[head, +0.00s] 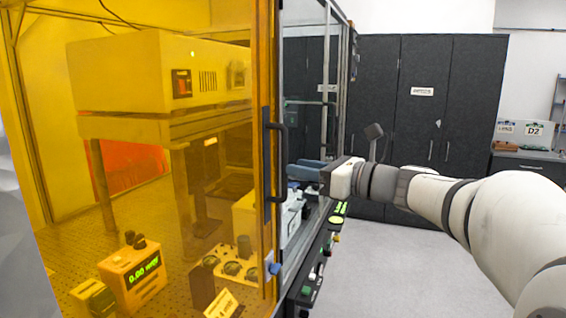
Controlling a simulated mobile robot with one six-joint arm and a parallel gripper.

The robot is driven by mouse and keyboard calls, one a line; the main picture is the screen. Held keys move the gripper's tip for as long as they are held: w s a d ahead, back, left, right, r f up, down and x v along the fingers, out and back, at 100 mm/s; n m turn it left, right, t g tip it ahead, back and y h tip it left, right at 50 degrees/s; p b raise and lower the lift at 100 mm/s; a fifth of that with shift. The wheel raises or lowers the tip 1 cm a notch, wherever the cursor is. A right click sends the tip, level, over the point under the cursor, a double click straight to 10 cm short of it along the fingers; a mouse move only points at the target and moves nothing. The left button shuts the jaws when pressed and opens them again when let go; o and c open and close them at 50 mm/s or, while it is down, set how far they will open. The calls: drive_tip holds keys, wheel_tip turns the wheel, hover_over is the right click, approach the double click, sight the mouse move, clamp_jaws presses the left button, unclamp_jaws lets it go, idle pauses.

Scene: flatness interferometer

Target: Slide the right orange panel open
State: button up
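A see-through orange panel (262,70) fills the left half of the head view. It is the only orange panel I can clearly make out, so I cannot tell whether it is the right one. An upright black bar handle (281,165) is on its right edge. My gripper (300,170) comes in from the right, with its blue-grey fingers pointing left at the middle of the handle. The fingertips are very close to the handle. I cannot tell whether they touch it or sit around it, or how far apart they are.
Behind the panel are a large instrument (130,75) on a stand, a green-digit meter (132,275) and small parts on a perforated table. Right of the handle is the enclosure's glazed side, with a control strip (325,250) below. Dark cabinets (420,120) stand behind; the grey floor is clear.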

sight(283, 195)
drive_tip(key=x, duration=0.5)
drive_tip(key=shift+p, duration=0.35)
clamp_jaws()
